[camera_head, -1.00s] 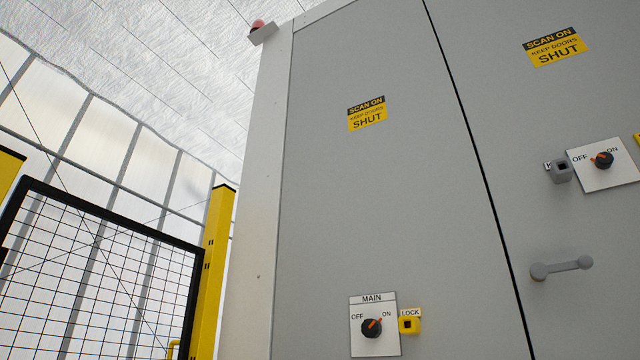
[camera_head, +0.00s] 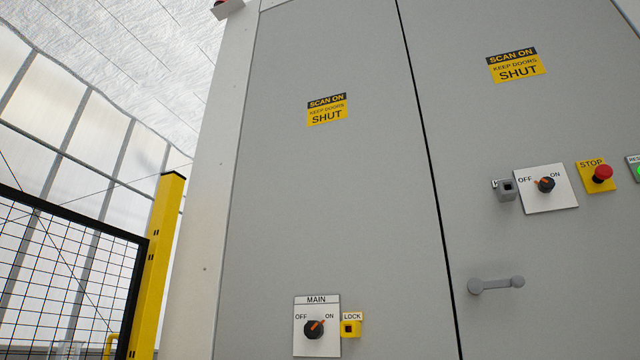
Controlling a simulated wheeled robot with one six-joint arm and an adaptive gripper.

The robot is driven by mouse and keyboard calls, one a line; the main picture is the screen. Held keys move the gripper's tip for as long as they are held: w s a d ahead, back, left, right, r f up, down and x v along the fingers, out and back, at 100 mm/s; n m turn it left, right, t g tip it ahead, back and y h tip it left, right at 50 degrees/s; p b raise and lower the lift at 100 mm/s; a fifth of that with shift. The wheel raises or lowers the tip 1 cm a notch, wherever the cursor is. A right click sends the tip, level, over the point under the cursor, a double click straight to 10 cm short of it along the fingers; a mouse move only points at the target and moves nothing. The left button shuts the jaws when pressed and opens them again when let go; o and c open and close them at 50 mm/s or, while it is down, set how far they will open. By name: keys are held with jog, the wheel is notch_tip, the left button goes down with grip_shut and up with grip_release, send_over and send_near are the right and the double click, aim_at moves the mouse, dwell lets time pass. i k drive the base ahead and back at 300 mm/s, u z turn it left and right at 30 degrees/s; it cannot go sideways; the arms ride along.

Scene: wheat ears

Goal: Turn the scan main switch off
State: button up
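The main switch (camera_head: 314,329) is a black rotary knob with an orange pointer, on a white plate marked MAIN, OFF and ON, low on the grey cabinet door (camera_head: 330,210). Its pointer tilts up and to the right, toward ON. A yellow LOCK piece (camera_head: 351,328) sits just right of the plate. A second knob (camera_head: 545,185) is on another OFF/ON plate on the right door. Its orange pointer tilts up and to the left, toward OFF. My gripper is not in view.
A red STOP button (camera_head: 602,173) on a yellow plate and part of a green-lit button (camera_head: 637,171) are at the right. A grey door handle (camera_head: 496,284) juts out below. A yellow post (camera_head: 158,265) and black mesh fence (camera_head: 65,280) stand at the left.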

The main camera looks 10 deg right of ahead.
aim_at(313, 329)
jog(key=k, duration=0.45)
jog(key=z, duration=0.9)
jog(key=i, duration=1.3)
jog(key=u, duration=0.55)
jog(key=i, duration=0.75)
jog(key=u, duration=0.6)
